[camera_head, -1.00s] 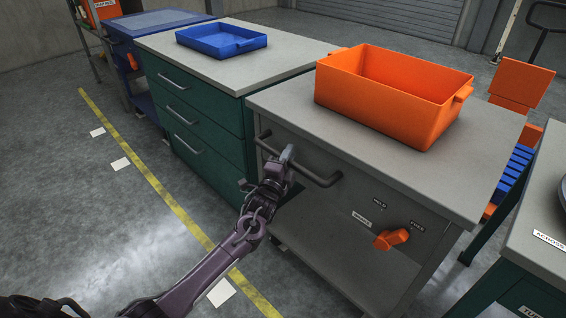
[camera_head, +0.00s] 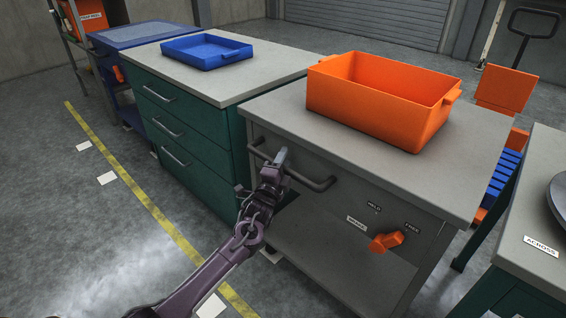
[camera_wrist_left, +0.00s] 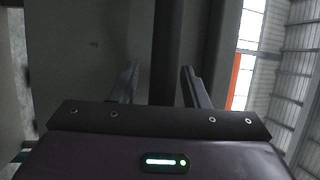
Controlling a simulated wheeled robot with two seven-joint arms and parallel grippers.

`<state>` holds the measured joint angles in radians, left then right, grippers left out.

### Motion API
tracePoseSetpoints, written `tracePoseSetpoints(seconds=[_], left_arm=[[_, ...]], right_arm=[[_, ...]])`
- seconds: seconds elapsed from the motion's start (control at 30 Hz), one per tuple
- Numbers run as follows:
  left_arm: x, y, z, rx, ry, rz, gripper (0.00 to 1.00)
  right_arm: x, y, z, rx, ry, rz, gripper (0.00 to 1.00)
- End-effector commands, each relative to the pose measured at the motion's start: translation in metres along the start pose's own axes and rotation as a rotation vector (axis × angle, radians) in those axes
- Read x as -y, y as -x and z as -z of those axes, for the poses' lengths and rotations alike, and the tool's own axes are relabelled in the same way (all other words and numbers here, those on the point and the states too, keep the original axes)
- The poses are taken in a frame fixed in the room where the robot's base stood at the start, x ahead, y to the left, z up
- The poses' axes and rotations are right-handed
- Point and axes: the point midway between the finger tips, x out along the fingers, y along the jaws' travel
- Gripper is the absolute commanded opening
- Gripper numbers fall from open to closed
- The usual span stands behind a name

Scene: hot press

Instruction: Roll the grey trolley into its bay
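The grey trolley (camera_head: 450,185) stands right of centre, with a flat grey top, a lower shelf and a dark bar handle (camera_head: 318,184) on its near side. An orange lever (camera_head: 387,242) on its front points toward the FREE label. My left gripper (camera_head: 282,157) is at the handle. In the left wrist view its two fingers (camera_wrist_left: 162,85) are apart, with the dark handle bar (camera_wrist_left: 168,45) running between them and gaps at both sides. My right gripper is not in view. I cannot tell which place is the bay.
An orange bin (camera_head: 370,112) sits on the trolley top. A green drawer cabinet (camera_head: 190,120) with a blue tray (camera_head: 205,53) stands close on its left. Another worktop (camera_head: 535,205) stands at right. Open floor with a yellow line (camera_head: 150,207) lies at left.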

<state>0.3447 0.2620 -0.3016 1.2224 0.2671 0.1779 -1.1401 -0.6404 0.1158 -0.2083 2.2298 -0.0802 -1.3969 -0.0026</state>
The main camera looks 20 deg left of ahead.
Motion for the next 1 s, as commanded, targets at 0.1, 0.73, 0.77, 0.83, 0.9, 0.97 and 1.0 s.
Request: tracePoseSetpoints(seconds=[0.1,0.73,0.77,0.83,0.9,0.97,1.0], left_arm=[[-0.001,0.001,0.0,0.0,0.0,-0.001,0.41],[-0.001,0.071,0.0,-0.001,0.0,-0.003,0.41],[-0.001,0.073,0.001,-0.002,0.0,-0.002,0.41],[-0.001,0.076,0.001,-0.002,0.0,-0.001,0.41],[-0.001,0.078,0.001,-0.001,0.001,-0.001,0.41],[-0.001,0.078,0.001,-0.001,0.001,-0.001,0.41],[-0.001,0.078,0.001,-0.001,0.001,-0.001,0.41]], right_arm=[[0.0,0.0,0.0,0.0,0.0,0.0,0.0],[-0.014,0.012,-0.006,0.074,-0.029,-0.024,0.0],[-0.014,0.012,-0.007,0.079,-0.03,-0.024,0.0],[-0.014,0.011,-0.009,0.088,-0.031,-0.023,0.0],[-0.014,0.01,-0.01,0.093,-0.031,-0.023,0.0],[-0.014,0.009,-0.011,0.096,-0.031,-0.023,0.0],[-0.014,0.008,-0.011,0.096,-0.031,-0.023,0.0]])
